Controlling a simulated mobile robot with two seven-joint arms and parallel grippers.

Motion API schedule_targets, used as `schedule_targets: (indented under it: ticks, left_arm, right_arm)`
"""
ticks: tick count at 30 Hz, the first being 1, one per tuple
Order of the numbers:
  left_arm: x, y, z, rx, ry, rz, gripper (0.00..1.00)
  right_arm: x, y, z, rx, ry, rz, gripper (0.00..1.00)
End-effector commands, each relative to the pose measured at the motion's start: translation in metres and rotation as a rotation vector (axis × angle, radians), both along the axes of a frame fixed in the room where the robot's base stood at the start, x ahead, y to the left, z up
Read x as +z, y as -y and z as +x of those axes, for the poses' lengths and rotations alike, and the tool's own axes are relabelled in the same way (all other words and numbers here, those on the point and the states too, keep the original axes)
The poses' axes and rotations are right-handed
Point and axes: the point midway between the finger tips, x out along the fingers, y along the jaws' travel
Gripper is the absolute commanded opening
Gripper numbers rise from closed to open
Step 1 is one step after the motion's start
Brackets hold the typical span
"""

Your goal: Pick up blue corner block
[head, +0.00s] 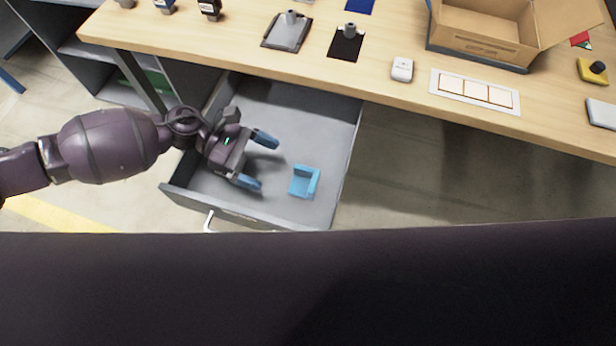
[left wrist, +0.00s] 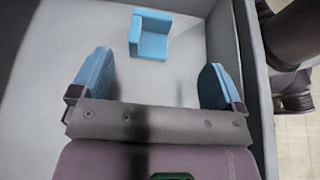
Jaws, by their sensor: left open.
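The blue corner block (head: 304,181) lies on the floor of the open grey drawer, right of my left gripper in the head view. It also shows in the left wrist view (left wrist: 151,36), ahead of the fingers and a little left of the middle between them. My left gripper (head: 256,162) is inside the drawer's outline with its two blue fingers spread wide. Nothing is between the fingers (left wrist: 160,82), and the block is apart from them. My right gripper is not in view.
The drawer (head: 340,190) has raised walls on all sides and a handle (head: 209,221) at its front. The wooden tabletop (head: 210,30) overhangs its back. On it are an open cardboard box (head: 480,30), a white card (head: 475,90) and a small white device (head: 402,69).

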Motion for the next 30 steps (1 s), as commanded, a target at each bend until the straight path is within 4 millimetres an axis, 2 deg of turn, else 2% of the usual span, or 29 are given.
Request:
schedule_targets:
  ticks: [9,17,24,30]
  left_arm:
    - [-0.016,0.038,-0.011,0.001,0.0,-0.002,0.94]
    - [-0.023,0.053,-0.015,0.001,-0.001,-0.002,0.94]
    - [-0.037,0.082,-0.018,0.0,-0.003,-0.002,0.94]
    - [-0.042,0.094,-0.021,0.002,-0.001,-0.002,0.94]
  right_arm:
    - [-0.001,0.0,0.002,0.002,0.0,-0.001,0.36]
    - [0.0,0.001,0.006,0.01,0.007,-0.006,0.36]
    - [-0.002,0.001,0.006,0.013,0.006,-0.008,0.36]
    - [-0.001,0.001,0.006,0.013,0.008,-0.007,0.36]
